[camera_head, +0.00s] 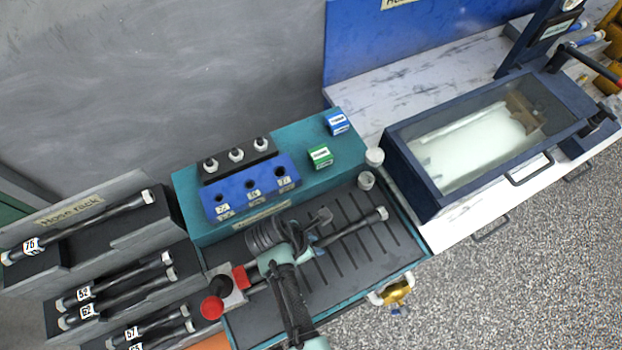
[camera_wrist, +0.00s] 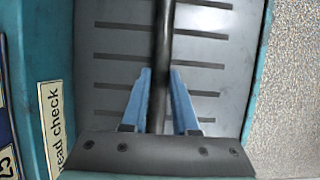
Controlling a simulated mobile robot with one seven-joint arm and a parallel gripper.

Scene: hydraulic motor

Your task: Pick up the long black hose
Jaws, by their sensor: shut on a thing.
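A long black hose (camera_head: 350,229) with a silver end fitting runs diagonally across the dark slotted tray of the teal bench. My gripper (camera_head: 315,248) is over the hose, and my wrist hides part of it in the head view. In the wrist view, the hose (camera_wrist: 163,40) runs lengthwise between the two blue fingers of my gripper (camera_wrist: 160,75), which are shut on it. I cannot tell whether the hose rests on the tray or is slightly above it.
The hose rack (camera_head: 100,216) at left holds several numbered black hoses. A blue thread-check block (camera_head: 252,187) stands behind the tray. Red and black knobs (camera_head: 212,306) are at the tray's left end. A dark-framed glass-topped box (camera_head: 490,140) stands at right on the white bench.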

